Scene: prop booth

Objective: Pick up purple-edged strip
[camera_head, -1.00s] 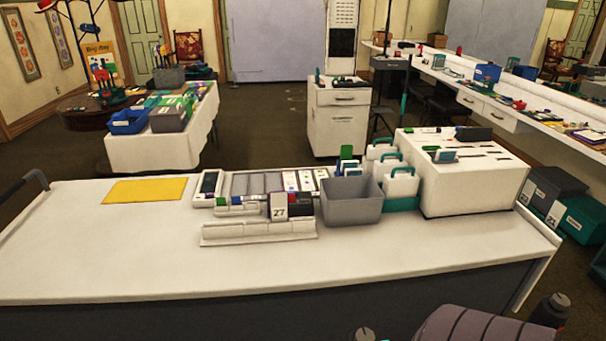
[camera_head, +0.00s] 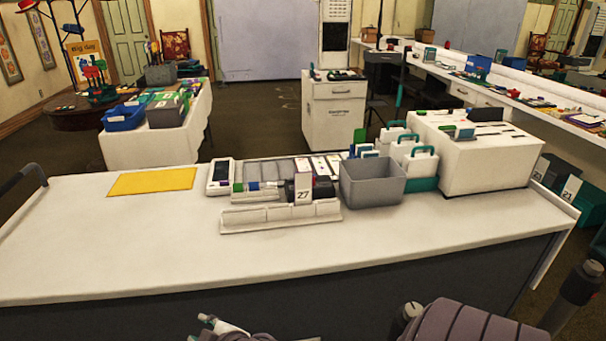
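I cannot make out a purple edge on any strip; the details are too small. A white sectioned tray (camera_head: 222,190) lies on the white counter (camera_head: 110,245). It has several narrow slots, with pale marked strips (camera_head: 320,166) in its right-hand slots. Neither gripper shows clearly. Parts of my own arm show at the bottom right, below the counter's front edge. A small white and teal piece shows at the bottom left of centre, cut off by the frame.
A low white rack (camera_head: 282,217) lies in front of the tray. A grey bin (camera_head: 372,186), white teal-handled holders (camera_head: 416,160) and a white slotted box (camera_head: 478,165) stand to the right. A yellow mat (camera_head: 152,181) lies at left. The counter's front and left are clear.

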